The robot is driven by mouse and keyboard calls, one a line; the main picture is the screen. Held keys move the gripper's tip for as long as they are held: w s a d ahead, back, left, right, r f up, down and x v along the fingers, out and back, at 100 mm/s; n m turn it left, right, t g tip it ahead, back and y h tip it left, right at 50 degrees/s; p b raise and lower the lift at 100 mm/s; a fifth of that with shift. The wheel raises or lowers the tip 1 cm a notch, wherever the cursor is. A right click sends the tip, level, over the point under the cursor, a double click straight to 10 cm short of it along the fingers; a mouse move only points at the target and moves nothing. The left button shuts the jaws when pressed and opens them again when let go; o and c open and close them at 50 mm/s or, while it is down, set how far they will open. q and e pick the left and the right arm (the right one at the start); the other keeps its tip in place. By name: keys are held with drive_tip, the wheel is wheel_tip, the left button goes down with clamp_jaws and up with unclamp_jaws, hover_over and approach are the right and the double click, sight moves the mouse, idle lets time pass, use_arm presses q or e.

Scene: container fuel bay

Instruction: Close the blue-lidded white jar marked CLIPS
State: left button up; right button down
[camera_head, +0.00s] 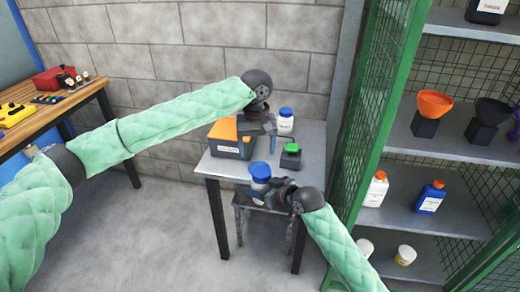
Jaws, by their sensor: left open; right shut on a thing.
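A white jar with a blue lid (285,122) stands upright at the back of the grey table; its label is too small to read. A second blue-topped item (260,170) is at the table's front edge, its lower part mostly hidden. My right gripper (261,187) is shut on this blue-topped item. I cannot tell which of the two is marked CLIPS. My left gripper (257,142) is open, pointing down over the table between the dark bin and the white jar. It appears empty.
A dark bin with orange contents (232,146) and a dark block with a green top (291,155) stand on the grey table (312,150). A stool (243,205) is below. A green-framed shelf (352,140) with bottles and funnels stands right. A wooden bench (60,115) is left.

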sight(261, 172)
use_arm(q)
drive_tip(key=n, duration=0.5)
drive_tip(key=shift+s+d+f+n, duration=0.15)
drive_tip(key=shift+s+d+n, duration=0.1)
drive_tip(key=shift+d+n, duration=0.05)
drive_tip(key=n, duration=0.4)
drive_tip(key=shift+d, duration=0.15)
drive_tip(key=shift+s+d+f, duration=0.1)
drive_tip(key=shift+s+f, duration=0.05)
drive_tip(key=shift+f, duration=1.85)
drive_tip(key=shift+s+d+f, duration=0.1)
drive_tip(key=shift+f, duration=1.9)
drive_tip(key=c, duration=1)
